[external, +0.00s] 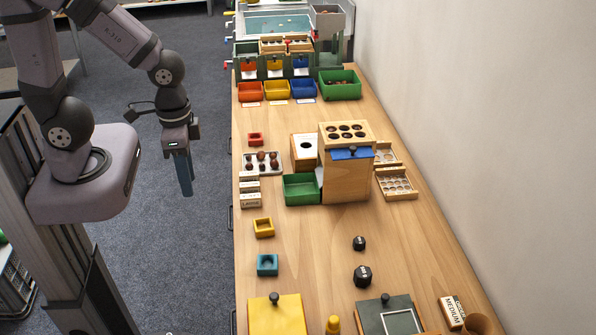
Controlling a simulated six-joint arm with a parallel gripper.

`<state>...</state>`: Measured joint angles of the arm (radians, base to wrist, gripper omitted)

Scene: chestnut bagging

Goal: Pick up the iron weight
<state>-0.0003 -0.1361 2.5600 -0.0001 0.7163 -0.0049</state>
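Two small black iron weights with knobs stand on the wooden bench in the external view. The smaller weight (359,243) is farther back, and the larger weight (363,277) is nearer the camera; both stand upright and apart from other things. My gripper (186,190) points down over the floor, left of the bench and well away from both weights. Its fingers overlap from this angle, so their opening is hidden. No object shows at its tips.
A wooden box (346,180) with a blue-handled front and a green tray (301,189) stand mid-bench. A small yellow box (263,228) and a teal box (267,264) are left of the weights. A grey board (372,318) lies in front. Bare wood surrounds the weights.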

